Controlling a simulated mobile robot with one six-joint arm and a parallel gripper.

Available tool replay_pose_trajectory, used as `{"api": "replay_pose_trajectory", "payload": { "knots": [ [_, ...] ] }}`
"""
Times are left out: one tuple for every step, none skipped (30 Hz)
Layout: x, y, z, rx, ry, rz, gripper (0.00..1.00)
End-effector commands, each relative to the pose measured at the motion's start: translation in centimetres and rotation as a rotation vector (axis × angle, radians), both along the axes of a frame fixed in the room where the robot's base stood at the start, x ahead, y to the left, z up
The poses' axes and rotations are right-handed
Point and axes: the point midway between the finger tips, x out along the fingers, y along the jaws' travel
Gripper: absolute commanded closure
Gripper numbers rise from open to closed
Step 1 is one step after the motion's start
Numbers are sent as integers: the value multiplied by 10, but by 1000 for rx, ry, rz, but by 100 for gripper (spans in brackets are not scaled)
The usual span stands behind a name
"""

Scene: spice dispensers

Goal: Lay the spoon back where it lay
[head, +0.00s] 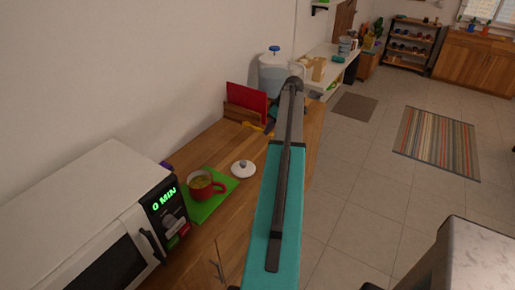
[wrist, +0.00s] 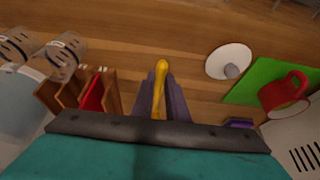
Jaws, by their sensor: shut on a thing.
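The yellow spoon (wrist: 161,72) is held between the two dark fingers of my gripper (wrist: 161,84) in the wrist view. One end sticks out past the fingertips, over the wooden counter (wrist: 200,35). In the head view a yellow part of the spoon (head: 254,127) shows left of my arm, in front of the wooden rack. My arm hides most of the gripper there. I cannot tell whether the spoon touches the counter.
A wooden rack with a red board (head: 247,104) stands behind. A white lid (head: 243,169) and a red mug (head: 202,185) on a green board (head: 207,208) are nearer. The microwave (head: 90,225) stands front left. Bare counter (head: 212,146) lies between rack and lid.

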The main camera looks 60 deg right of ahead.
Motion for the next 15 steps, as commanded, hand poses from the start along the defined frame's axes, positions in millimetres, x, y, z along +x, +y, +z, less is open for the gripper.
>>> {"api": "replay_pose_trajectory", "payload": {
  "knots": [
    [0,0,0,0,0,0,100],
    [0,0,0,0,0,0,100],
    [0,0,0,0,0,-1,100],
    [0,0,0,0,0,-1,100],
    [0,0,-1,0,0,-1,100],
    [0,0,-3,0,0,-1,100],
    [0,0,-4,0,0,-1,100],
    [0,0,-6,1,0,-2,100],
    [0,0,-9,1,0,-2,100],
    [0,0,-12,2,0,-1,100],
    [0,0,-15,2,1,-1,100],
    [0,0,-20,2,1,-2,100],
    [-1,0,-24,2,1,-2,100],
    [-1,0,-27,2,1,-2,100],
    [0,0,-32,2,1,-2,100]
  ]
}}
